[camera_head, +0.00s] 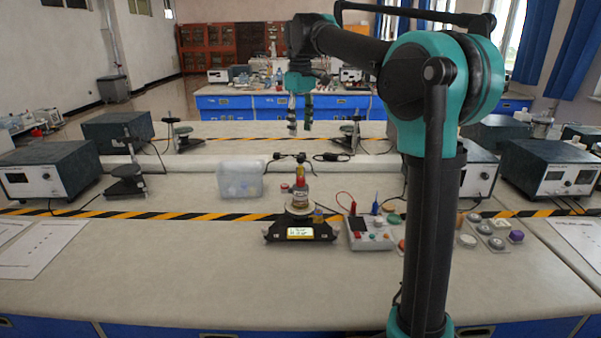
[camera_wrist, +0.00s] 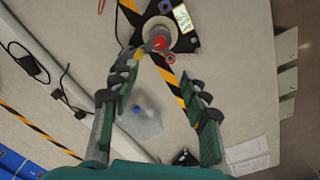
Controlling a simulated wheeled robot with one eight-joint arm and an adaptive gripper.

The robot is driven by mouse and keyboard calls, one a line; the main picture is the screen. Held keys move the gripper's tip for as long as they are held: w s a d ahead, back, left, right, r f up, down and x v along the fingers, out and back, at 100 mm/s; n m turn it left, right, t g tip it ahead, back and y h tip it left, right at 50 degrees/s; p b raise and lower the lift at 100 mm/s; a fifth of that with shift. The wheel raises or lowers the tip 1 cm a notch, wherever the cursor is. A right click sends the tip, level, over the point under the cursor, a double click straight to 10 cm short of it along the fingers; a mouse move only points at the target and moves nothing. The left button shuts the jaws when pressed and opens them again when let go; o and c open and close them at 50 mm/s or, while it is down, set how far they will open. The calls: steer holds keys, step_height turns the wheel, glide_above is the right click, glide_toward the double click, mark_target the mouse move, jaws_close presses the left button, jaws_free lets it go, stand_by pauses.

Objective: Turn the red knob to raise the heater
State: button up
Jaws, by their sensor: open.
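A red-topped part (camera_head: 299,172) with a yellow and dark band stands upright on a pale round plate on a black device (camera_head: 268,234) with a lit display. In the wrist view the red part (camera_wrist: 158,42) shows from above, just beyond my fingertips. A smaller red-topped piece (camera_head: 284,188) sits beside it. I cannot tell which red part is the knob, and no heater is clearly recognisable. My gripper (camera_head: 300,127) hangs fingers down, above and apart from the device. It is open and empty, with its fingers spread in the wrist view (camera_wrist: 160,72).
A clear plastic box (camera_head: 240,180) stands left of the device. A control box (camera_head: 372,240) with coloured buttons and leads stands to its right, beside several small knobbed pieces (camera_head: 487,232). Grey power units (camera_head: 45,172) stand at both sides.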

mark_target(301, 178)
step_height(301, 178, down, 17)
steer(key=shift+f, duration=0.1)
stand_by(0.4)
steer(key=shift+c, duration=0.2)
jaws_close()
